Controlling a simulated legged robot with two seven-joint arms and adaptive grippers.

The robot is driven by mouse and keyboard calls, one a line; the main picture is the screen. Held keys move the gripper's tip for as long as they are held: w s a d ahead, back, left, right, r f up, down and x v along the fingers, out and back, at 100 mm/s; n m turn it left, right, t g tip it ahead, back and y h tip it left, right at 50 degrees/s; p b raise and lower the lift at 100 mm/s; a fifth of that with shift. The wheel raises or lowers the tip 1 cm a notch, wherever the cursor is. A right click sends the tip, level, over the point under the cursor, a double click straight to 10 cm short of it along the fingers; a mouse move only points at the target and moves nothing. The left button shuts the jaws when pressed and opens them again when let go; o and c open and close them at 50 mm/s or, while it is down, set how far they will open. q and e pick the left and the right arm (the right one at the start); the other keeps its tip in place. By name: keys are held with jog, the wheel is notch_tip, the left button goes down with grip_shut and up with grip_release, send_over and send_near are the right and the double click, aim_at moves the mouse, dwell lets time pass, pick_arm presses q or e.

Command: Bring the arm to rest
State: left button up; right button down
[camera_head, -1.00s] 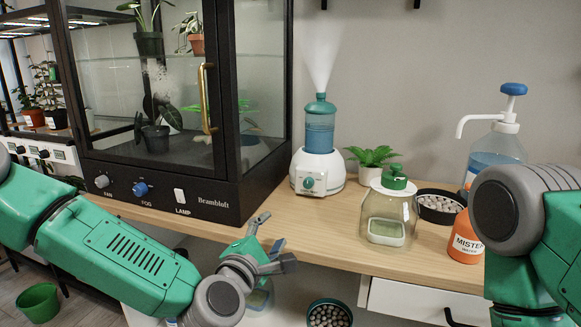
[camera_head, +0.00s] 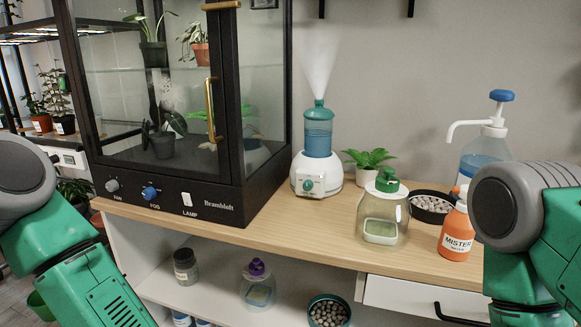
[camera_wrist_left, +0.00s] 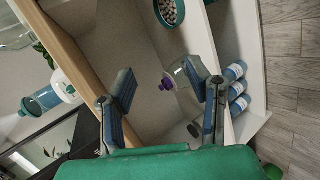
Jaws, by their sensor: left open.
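My left arm (camera_head: 88,275) comes in at the left edge of the head view and runs down out of the picture. Its gripper is out of the head view. In the left wrist view my left gripper (camera_wrist_left: 161,92) is open, with a wide gap between its two fingers and nothing held. Beyond the fingers is the lower shelf, with a purple-topped jar (camera_wrist_left: 175,80) seen near the right finger. My right arm (camera_head: 520,235) stands at the right edge of the head view; its gripper is hidden below the frame.
A glass cabinet (camera_head: 165,130), a steaming humidifier (camera_head: 318,170), a green-lidded jar (camera_head: 383,215) and an orange mister bottle (camera_head: 457,232) stand on the wooden counter (camera_head: 275,235). Below, a dark-lidded jar (camera_head: 186,267) and a bowl of pebbles (camera_head: 328,312) sit on the white shelf.

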pick_arm(q)
jog(key=s+a+f+m+g+y+p, duration=0.2)
jog(key=s+a+f+m+g+y, duration=0.1)
jog(key=s+a, duration=0.8)
jog(key=s+a+f+m+g+y+p, duration=0.3)
jog(key=s+a+m+g, duration=0.3)
jog(key=s+a, duration=0.5)
jog(key=s+m, duration=0.2)
jog(key=s, duration=0.1)
jog(key=shift+s+f+m, duration=0.15)
jog(key=shift+f+m, duration=0.15)
